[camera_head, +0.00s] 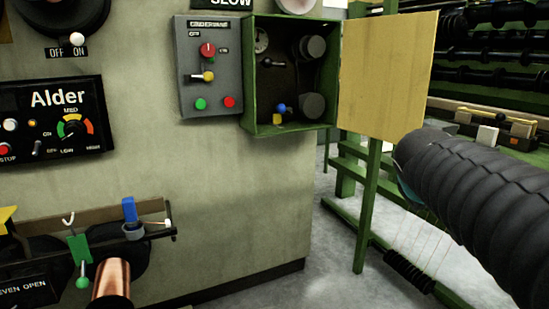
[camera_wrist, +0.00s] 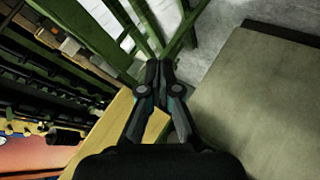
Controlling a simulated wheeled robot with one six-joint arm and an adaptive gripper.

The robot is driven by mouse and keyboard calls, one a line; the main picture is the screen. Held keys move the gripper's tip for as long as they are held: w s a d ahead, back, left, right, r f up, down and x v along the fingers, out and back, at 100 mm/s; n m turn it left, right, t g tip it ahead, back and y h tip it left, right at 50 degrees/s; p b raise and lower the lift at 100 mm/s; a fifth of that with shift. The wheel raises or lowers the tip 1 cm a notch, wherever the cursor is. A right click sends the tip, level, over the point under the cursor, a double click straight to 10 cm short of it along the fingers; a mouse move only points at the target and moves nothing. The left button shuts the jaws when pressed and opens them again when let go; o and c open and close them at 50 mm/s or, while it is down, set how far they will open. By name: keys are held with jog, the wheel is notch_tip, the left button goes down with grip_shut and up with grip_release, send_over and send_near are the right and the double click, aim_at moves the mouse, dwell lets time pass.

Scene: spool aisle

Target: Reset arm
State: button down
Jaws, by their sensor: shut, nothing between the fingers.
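My gripper (camera_wrist: 160,66) shows in the wrist view with its two dark fingers together and nothing between them. In that view it is over the corner between the yellow-tan door panel and the grey wall. In the head view my black, ribbed arm comes in from the right edge, in front of the green frame. The gripper's fingers are hidden in the head view.
An open green box (camera_head: 293,128) with knobs hangs on the wall, its yellow-tan door (camera_head: 385,75) swung out right. A grey switch panel (camera_head: 208,65) and a black Alder panel (camera_head: 52,122) are left. Green framing (camera_head: 366,215) stands right. Grey floor (camera_head: 320,260) is partly clear.

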jog(key=s+a+f+m+g+y+p, duration=0.1)
jog(key=s+a+f+y+p, duration=0.2)
jog(key=s+a+f, duration=0.2)
jog(key=s+a+f+m+g+y+p, duration=0.1)
jog(key=s+a+f, duration=0.4)
jog(key=s, duration=0.8)
jog(key=shift+s+a+m+g+y+p, duration=0.4)
jog(key=shift+a+y+p, duration=0.5)
jog(key=shift+a, duration=0.95)
